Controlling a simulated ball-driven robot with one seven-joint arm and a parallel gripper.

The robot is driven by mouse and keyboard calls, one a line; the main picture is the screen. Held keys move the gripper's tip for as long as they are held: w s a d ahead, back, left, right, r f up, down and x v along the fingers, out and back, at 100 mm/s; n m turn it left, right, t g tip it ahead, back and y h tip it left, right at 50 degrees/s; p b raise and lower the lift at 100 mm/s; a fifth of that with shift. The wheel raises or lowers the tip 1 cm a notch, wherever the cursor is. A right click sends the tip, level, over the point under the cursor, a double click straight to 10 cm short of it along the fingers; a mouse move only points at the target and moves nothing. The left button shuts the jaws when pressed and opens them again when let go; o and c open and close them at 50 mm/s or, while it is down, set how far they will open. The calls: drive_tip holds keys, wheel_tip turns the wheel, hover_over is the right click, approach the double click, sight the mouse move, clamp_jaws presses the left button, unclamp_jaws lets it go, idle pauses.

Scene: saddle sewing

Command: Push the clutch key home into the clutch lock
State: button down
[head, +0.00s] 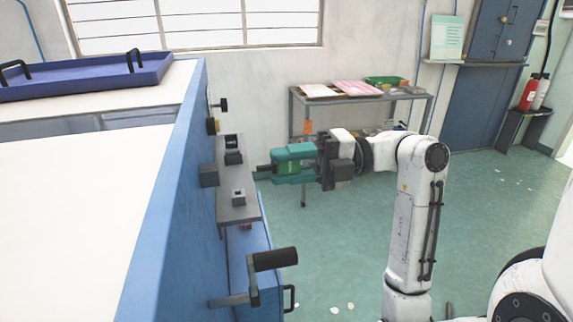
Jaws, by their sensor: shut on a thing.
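My gripper (280,166) reaches left from the white arm, with its two teal fingers one above the other. It is shut on a small green piece whose dark tip (263,168) points left at the machine; I take this for the clutch key. A grey panel (236,178) on the machine's blue side carries dark square blocks, one (233,157) just left of the tip and one (239,197) lower. Which of them is the clutch lock I cannot tell. The tip looks close to the panel's right edge; whether it touches anything is unclear.
A crank handle (275,259) sticks out below the panel, and dark knobs (220,104) sit above it. A blue tray (90,78) lies on the white machine top. A grey side table (357,96) stands behind my gripper. The green floor (330,245) is mostly clear.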

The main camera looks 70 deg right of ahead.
drive_tip(key=shift+f+b, duration=0.2)
drive_tip(key=shift+b, duration=0.4)
drive_tip(key=shift+r+b+x, duration=0.2)
drive_tip(key=shift+b+x, duration=0.9)
drive_tip(key=shift+x, duration=1.45)
drive_tip(key=shift+b, duration=1.7)
drive_tip(key=shift+b+x, duration=0.95)
drive_tip(key=shift+x, duration=0.7)
drive_tip(key=c, duration=0.7)
unclamp_jaws()
drive_tip(key=shift+o, duration=0.2)
